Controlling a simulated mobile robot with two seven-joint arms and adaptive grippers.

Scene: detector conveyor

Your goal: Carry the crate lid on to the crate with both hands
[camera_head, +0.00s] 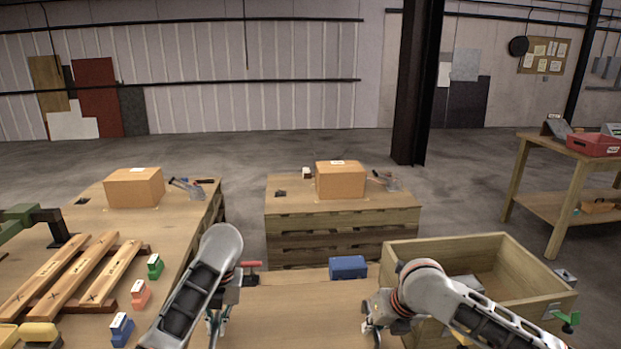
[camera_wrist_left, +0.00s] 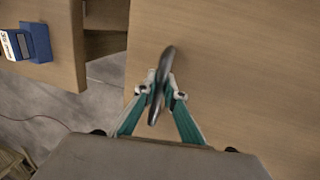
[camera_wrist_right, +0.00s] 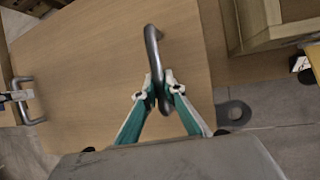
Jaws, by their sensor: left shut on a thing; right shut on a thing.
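The crate lid (camera_head: 290,312) is a flat wooden board with a metal handle near each end, low in the middle of the head view. The right wrist view shows its broad face (camera_wrist_right: 100,60). My left gripper (camera_head: 214,322) is shut on one handle (camera_wrist_left: 163,75). My right gripper (camera_head: 372,325) is shut on the other handle (camera_wrist_right: 152,50). The open wooden crate (camera_head: 415,250) stands to the right of the lid, partly behind my right arm. Some grey contents show inside it. The lid is beside the crate, not over it. How high the lid is held is unclear.
A blue box (camera_head: 348,267) and a red clamp (camera_head: 251,267) show just beyond the lid. A green clamp (camera_head: 566,320) is at the crate's right side. The left table (camera_head: 190,235) carries planks and coloured blocks. A pallet stack (camera_head: 340,220) with a carton stands behind.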

